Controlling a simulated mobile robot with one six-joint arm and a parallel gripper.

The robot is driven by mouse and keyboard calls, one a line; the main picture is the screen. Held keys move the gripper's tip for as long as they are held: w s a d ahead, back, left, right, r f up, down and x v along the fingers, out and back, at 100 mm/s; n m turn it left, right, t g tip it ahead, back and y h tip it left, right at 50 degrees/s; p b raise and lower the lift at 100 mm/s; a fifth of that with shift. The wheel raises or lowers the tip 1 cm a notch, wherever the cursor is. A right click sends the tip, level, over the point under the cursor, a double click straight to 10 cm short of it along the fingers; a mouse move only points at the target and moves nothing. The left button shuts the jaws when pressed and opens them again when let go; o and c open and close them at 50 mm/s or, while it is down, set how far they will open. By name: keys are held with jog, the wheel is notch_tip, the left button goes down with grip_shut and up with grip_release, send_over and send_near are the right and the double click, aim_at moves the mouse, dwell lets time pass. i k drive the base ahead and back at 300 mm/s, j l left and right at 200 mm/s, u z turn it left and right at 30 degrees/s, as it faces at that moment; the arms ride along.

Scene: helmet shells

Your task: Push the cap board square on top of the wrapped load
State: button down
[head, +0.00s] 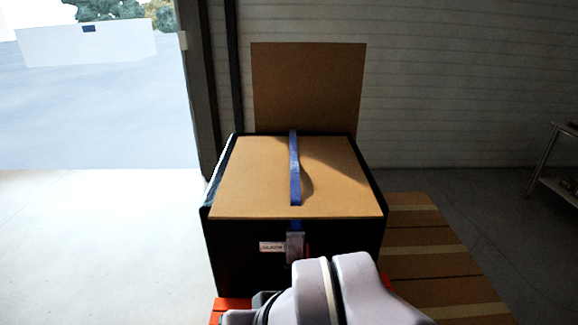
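The cap board (245,185) is a flat brown sheet lying on top of the black-wrapped load (230,250). A black rim shows along its left and right sides. The dark strip on the left looks slightly wider at the front corner than the one on the right. A blue strap (294,165) runs over the board from back to front and down to a grey buckle (295,246) on the load's front. A white label (271,247) is beside the buckle. My grey arm covers the lower middle of the view. My gripper cannot be made out.
A brown panel (308,85) stands upright behind the load. Brown cartons or boards with pale bands (425,245) are at the right. A metal table (555,160) is at the far right. The floor at left is clear, beside an open doorway.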

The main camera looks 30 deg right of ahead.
aim_at(255, 184)
jog(key=i+z, duration=0.15)
jog(key=z, duration=0.35)
jog(key=i+j+z, duration=0.15)
jog(key=z, duration=0.3)
jog(key=i+j+z, duration=0.15)
jog(key=z, duration=0.35)
jog(key=i+j+z, duration=0.1)
jog(key=z, duration=0.35)
jog(key=k+j, duration=0.05)
jog(key=j, duration=0.05)
